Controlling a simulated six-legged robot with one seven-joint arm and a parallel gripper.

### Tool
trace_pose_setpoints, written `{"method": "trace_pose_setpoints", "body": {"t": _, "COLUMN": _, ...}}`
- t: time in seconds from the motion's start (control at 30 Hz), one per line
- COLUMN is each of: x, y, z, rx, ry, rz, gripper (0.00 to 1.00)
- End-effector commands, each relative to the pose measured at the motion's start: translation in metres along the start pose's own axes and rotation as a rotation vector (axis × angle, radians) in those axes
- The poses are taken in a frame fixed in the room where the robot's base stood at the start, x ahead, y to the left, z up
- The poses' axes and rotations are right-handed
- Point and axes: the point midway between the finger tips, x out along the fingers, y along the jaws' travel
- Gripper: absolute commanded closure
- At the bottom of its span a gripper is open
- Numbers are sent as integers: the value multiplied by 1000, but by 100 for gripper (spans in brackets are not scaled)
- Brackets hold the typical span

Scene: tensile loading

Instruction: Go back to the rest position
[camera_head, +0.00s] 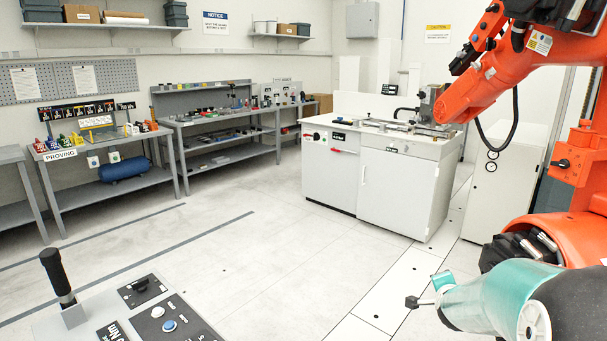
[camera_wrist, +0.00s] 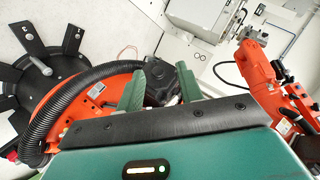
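My gripper (camera_wrist: 158,84) shows in the wrist view, its two green fingers standing apart above the dark plate of the hand. I see nothing held between them; a dark part of an orange machine shows behind the gap. In the head view a teal and dark part of my arm (camera_head: 490,296) reaches in at the lower right, in front of the large orange robot arm (camera_head: 500,75). I cannot clearly make out the fingers there.
The orange machine's base (camera_wrist: 95,112) with a black hose and a dark spoked wheel (camera_wrist: 40,70) lies close by in the wrist view. A control console (camera_head: 150,310) stands at lower left. A white cabinet (camera_head: 395,190) and benches line the back. The middle floor is clear.

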Motion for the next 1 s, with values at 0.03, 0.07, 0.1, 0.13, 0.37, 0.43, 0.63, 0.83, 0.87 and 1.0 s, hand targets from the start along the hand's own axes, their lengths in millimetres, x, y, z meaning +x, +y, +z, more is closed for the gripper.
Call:
{"method": "trace_pose_setpoints", "body": {"t": 0.03, "x": -22, "y": -15, "z": 12, "rx": -71, "ry": -38, "rz": -2, "gripper": 64}}
{"method": "trace_pose_setpoints", "body": {"t": 0.07, "x": -34, "y": -20, "z": 20, "rx": -116, "ry": -63, "rz": 1, "gripper": 64}}
{"method": "trace_pose_setpoints", "body": {"t": 0.1, "x": -49, "y": -26, "z": 30, "rx": -177, "ry": -97, "rz": 7, "gripper": 64}}
{"method": "trace_pose_setpoints", "body": {"t": 0.13, "x": -62, "y": -30, "z": 36, "rx": -223, "ry": -120, "rz": 10, "gripper": 64}}
{"method": "trace_pose_setpoints", "body": {"t": 0.37, "x": -160, "y": -40, "z": 84, "rx": -575, "ry": -297, "rz": 24, "gripper": 64}}
{"method": "trace_pose_setpoints", "body": {"t": 0.43, "x": -190, "y": -37, "z": 95, "rx": -681, "ry": -347, "rz": 24, "gripper": 64}}
{"method": "trace_pose_setpoints", "body": {"t": 0.63, "x": -274, "y": -12, "z": 120, "rx": -986, "ry": -488, "rz": 15, "gripper": 64}}
{"method": "trace_pose_setpoints", "body": {"t": 0.83, "x": -340, "y": 25, "z": 131, "rx": -1244, "ry": -610, "rz": -1, "gripper": 64}}
{"method": "trace_pose_setpoints", "body": {"t": 0.87, "x": -346, "y": 29, "z": 132, "rx": -1270, "ry": -622, "rz": -2, "gripper": 64}}
{"method": "trace_pose_setpoints", "body": {"t": 1.0, "x": -363, "y": 42, "z": 133, "rx": -1343, "ry": -659, "rz": -4, "gripper": 64}}
